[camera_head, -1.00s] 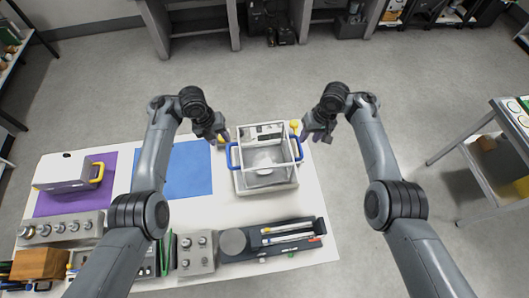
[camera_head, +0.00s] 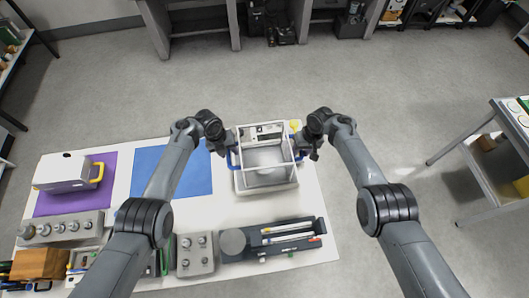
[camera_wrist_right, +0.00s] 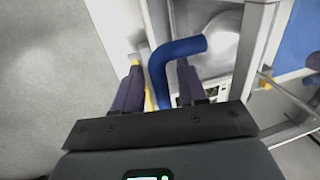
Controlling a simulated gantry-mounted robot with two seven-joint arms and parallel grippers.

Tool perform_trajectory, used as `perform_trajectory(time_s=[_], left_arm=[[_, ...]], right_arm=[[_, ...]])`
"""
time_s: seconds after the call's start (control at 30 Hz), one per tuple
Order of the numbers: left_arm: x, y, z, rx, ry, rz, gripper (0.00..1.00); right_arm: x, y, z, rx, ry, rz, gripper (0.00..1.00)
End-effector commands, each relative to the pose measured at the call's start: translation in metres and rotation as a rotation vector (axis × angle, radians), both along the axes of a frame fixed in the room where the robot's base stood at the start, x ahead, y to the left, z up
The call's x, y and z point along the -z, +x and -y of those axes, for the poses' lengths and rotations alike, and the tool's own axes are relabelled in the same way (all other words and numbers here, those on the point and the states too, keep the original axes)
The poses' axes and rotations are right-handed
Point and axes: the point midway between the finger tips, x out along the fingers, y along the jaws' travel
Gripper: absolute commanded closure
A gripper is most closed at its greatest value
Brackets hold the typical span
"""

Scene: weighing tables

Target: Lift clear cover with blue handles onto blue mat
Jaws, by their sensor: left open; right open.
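The clear cover (camera_head: 263,132) is a box with a pale frame and blue handles on its left and right sides. It stands over a white balance (camera_head: 268,188) on the white table. My left gripper (camera_head: 230,150) is open at the left blue handle (camera_head: 233,160). My right gripper (camera_head: 309,152) is open at the right side of the cover. In the right wrist view the right blue handle (camera_wrist_right: 178,52) lies between my right gripper's (camera_wrist_right: 158,85) spread fingers. The blue mat (camera_head: 200,178) lies flat on the table, left of the balance, partly behind my left arm.
A dark tray with pens (camera_head: 288,233) and control boxes (camera_head: 196,252) line the table's near edge. The blue mat's visible surface is bare.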

Motion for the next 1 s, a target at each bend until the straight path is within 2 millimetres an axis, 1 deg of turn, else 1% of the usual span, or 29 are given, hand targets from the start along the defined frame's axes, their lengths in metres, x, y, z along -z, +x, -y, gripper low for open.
perform_trajectory(time_s=[0.23,0.5,0.53,1.0], left_arm=[[-0.0002,0.0002,0.0000,0.000,0.000,0.000,0.57],[-0.0003,0.0002,0.0000,0.000,0.000,0.000,0.98],[-0.0004,0.0003,0.0000,0.000,0.000,0.000,1.00],[-0.0006,0.0003,-0.0001,0.000,0.000,0.000,1.00]], right_arm=[[0.0000,0.0002,-0.0002,0.000,0.000,0.000,0.59],[0.0000,0.0001,-0.0002,0.000,0.000,0.000,1.00],[0.0000,0.0001,-0.0002,0.000,0.000,0.000,1.00],[-0.0001,0.0000,-0.0001,0.001,0.000,0.000,1.00]])
